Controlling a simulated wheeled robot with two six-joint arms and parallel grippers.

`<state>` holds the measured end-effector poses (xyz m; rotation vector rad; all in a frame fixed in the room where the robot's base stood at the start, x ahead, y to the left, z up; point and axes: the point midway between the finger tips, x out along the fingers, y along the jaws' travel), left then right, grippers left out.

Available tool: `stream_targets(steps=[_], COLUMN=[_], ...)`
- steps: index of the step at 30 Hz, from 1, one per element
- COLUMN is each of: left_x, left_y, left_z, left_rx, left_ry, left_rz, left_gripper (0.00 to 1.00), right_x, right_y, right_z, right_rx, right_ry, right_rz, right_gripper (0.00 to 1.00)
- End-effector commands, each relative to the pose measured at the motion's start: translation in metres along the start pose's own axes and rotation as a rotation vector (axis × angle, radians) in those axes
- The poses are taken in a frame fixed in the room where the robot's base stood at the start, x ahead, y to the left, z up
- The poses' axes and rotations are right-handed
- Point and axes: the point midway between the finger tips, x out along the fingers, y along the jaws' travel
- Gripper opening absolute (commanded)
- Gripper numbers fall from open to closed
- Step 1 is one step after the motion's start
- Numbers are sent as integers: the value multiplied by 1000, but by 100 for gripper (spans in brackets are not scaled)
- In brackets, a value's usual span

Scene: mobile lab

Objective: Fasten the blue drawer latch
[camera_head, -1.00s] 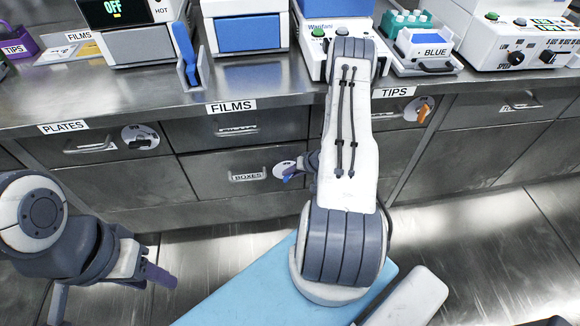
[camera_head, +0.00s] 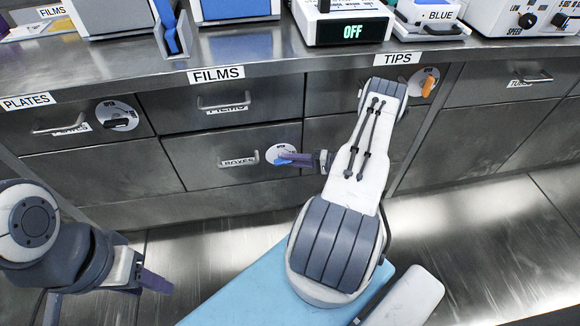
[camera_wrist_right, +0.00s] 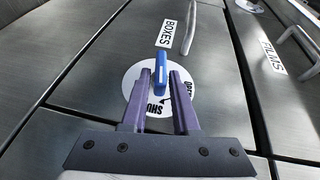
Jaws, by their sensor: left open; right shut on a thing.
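The blue latch (camera_head: 284,161) sits on a round white plate (camera_head: 274,150) at the right end of the BOXES drawer (camera_head: 215,172). In the right wrist view the blue latch handle (camera_wrist_right: 161,66) stands between the fingers of my right gripper (camera_wrist_right: 162,78), which is shut on it. Behind the handle, the plate (camera_wrist_right: 137,76) carries the words SHUT and OPEN, partly hidden by the fingers. In the head view my right gripper (camera_head: 292,160) reaches the latch from the right. My left gripper (camera_head: 150,278) is open and empty at the lower left, away from the drawers.
The FILMS drawer (camera_head: 200,118) is above, and the PLATES drawer (camera_head: 62,136) is to the left with a dark latch (camera_head: 117,120). An orange latch (camera_head: 429,84) is under the TIPS label.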

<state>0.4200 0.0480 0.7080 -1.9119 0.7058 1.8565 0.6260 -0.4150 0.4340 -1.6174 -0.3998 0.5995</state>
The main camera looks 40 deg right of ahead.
Motion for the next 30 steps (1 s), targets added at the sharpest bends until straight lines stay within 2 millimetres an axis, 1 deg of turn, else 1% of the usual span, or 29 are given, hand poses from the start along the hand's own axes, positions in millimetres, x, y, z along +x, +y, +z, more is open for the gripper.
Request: stream_targets(steps=[1,6,9,15,27,28,29,30], left_x=[12,25,30,34,33,33,33,33], left_y=[-1,-2,-2,-2,-2,-2,-2,-2], left_z=[1,1,2,2,2,2,2,2], left_rx=[0,0,0,0,0,0,0,0], left_ry=[0,0,0,0,0,0,0,0], left_rz=[0,0,0,0,0,0,0,0], left_gripper=[48,48,48,48,48,48,48,48], right_x=[1,1,1,1,1,1,1,1], right_y=[8,8,7,6,5,5,5,5], right_z=[-1,-1,-2,-2,-3,-3,-2,-2], right_rx=[9,41,53,64,65,65,65,65], right_ry=[4,4,5,6,7,7,7,6], right_rz=[-24,-100,-129,-158,-162,-162,-162,-163], right_gripper=[0,0,0,0,0,36,47,48])
